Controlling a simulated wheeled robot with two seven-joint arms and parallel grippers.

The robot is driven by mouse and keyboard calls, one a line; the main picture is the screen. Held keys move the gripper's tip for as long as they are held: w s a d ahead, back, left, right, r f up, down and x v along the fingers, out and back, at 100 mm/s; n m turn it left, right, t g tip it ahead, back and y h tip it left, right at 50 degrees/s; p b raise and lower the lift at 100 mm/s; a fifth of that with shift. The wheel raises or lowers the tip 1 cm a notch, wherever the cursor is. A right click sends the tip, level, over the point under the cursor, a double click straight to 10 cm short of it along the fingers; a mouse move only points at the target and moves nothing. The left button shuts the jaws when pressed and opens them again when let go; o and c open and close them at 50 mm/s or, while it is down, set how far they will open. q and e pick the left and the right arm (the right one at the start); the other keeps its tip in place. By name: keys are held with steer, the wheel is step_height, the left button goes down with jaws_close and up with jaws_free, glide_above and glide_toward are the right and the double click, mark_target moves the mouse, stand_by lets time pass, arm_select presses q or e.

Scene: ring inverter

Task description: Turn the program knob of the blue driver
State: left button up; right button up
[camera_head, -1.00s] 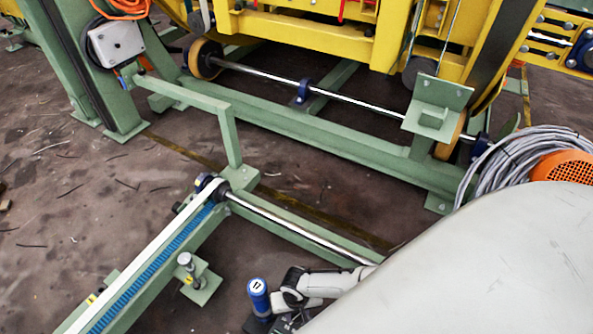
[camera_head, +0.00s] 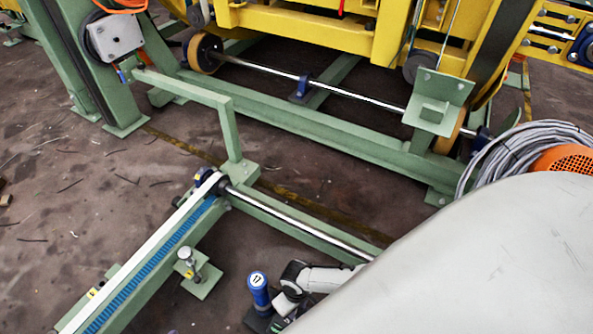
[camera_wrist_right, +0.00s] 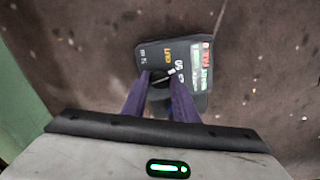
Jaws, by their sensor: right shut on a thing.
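In the right wrist view a dark grey, rounded device (camera_wrist_right: 197,54) with yellow, white, red and green markings lies against the brown floor. I take it for the driver, though its face does not look blue here. A small round dark knob (camera_wrist_right: 160,82) with a pale pointer line sits on its lower left part. My right gripper (camera_wrist_right: 161,77) has its two purple fingers on either side of the knob, shut on it. The fingers partly hide the knob. In the head view the right arm's end is at the bottom centre, mostly hidden. My left gripper is not in view.
A green frame with a blue-toothed belt (camera_head: 148,272) and steel shaft (camera_head: 295,221) lies beyond. Coiled grey cable (camera_head: 510,150) and an orange motor (camera_head: 567,159) are at right.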

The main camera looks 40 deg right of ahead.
steer(key=shift+s+n, duration=0.1)
steer(key=shift+n, duration=0.5)
steer(key=o, duration=1)
